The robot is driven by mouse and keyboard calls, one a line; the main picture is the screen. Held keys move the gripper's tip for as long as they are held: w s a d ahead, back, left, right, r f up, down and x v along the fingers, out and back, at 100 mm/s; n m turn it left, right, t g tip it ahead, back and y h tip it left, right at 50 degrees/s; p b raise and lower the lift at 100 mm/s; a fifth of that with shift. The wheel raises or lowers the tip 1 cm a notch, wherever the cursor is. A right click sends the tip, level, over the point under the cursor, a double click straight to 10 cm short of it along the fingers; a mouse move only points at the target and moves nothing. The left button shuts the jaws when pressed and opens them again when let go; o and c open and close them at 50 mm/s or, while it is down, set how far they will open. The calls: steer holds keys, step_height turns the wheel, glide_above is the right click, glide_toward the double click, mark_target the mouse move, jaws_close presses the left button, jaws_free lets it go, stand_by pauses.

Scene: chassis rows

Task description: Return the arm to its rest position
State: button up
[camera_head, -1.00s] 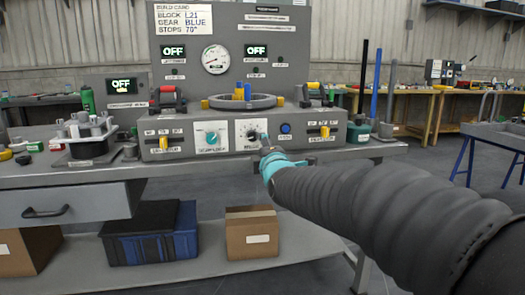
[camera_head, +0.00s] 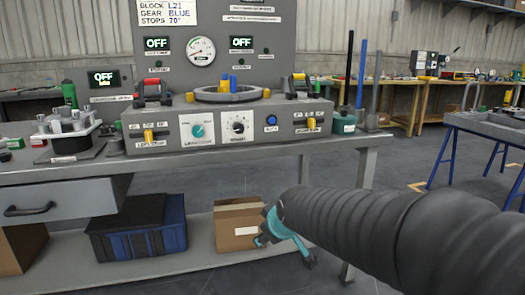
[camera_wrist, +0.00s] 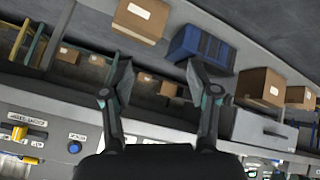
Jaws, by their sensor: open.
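My arm comes in from the lower right in the head view, in a dark ribbed sleeve. My gripper (camera_head: 284,243), with teal parts, hangs below the bench top, in front of the lower shelf and by the cardboard box. In the wrist view my gripper (camera_wrist: 162,92) shows two fingers spread wide apart with nothing between them. The control panel (camera_head: 222,124) stands on the bench, above and behind my gripper, apart from it.
The bench (camera_head: 190,160) has a right leg close to my arm. A blue crate (camera_head: 140,228) and a cardboard box (camera_head: 237,228) sit on the lower shelf. A blue-legged table (camera_head: 480,122) stands at the right. Open floor lies between.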

steer(key=s+d+m+g+h, duration=0.1)
steer(key=s+d+m, duration=0.2)
steer(key=s, duration=0.5)
steer(key=s+d+m+p, duration=0.1)
steer(key=s+d+m, duration=0.1)
steer(key=s+d, duration=0.4)
steer(key=s+d+m+g+h, duration=0.1)
steer(key=s+d+m, duration=0.2)
steer(key=s, duration=0.7)
steer(key=shift+s+d+f+m+g+h, duration=0.2)
steer(key=shift+d+f+m+g+h, duration=0.1)
steer(key=shift+d, duration=0.7)
